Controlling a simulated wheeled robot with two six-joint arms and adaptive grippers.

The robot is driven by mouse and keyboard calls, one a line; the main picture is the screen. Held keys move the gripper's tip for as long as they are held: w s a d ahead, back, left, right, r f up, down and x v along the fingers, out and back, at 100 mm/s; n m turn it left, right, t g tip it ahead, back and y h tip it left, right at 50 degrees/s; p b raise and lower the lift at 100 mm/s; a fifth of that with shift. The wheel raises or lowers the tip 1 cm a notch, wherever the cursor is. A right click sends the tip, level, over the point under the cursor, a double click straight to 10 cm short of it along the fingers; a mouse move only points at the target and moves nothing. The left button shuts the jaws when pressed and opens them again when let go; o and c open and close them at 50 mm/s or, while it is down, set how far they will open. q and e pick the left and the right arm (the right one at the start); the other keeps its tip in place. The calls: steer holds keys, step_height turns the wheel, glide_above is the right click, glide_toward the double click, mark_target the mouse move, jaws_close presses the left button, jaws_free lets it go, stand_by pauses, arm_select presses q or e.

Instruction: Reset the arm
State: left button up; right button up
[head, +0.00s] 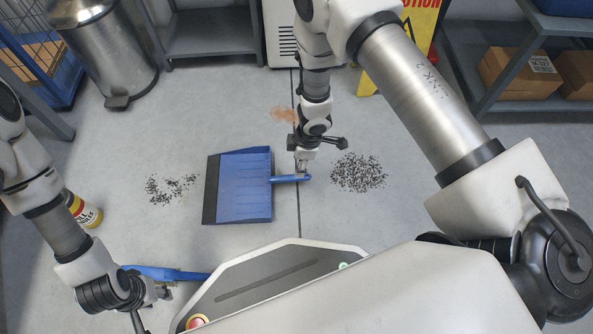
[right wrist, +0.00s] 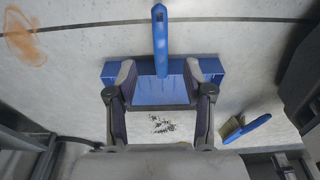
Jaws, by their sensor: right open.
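My right gripper (head: 302,168) is over the handle end of a blue dustpan (head: 240,190) on the floor. In the right wrist view my right gripper (right wrist: 160,78) is open, its two fingers wide apart. The dustpan (right wrist: 160,90) shows between and beyond them, its handle (right wrist: 160,40) free of both fingers. My left gripper (head: 155,290) is low at the left, beside a blue-handled brush (head: 170,273). Whether it grips the brush is hidden. The brush (right wrist: 246,128) also shows in the right wrist view, bristles toward the debris.
Dark debris lies in two piles, left (head: 170,188) and right (head: 357,172) of the dustpan. A yellow-red can (head: 84,210) stands near my left arm. A metal bin (head: 107,50), a shelf with boxes (head: 520,73) and a yellow caution sign (head: 420,22) stand around the floor.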

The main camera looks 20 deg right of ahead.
steer(key=shift+s+d+r, duration=0.1)
steer(key=shift+d+r, duration=0.05)
steer(key=shift+r, duration=0.75)
steer(key=shift+s+d+r, duration=0.1)
steer(key=shift+r, duration=0.75)
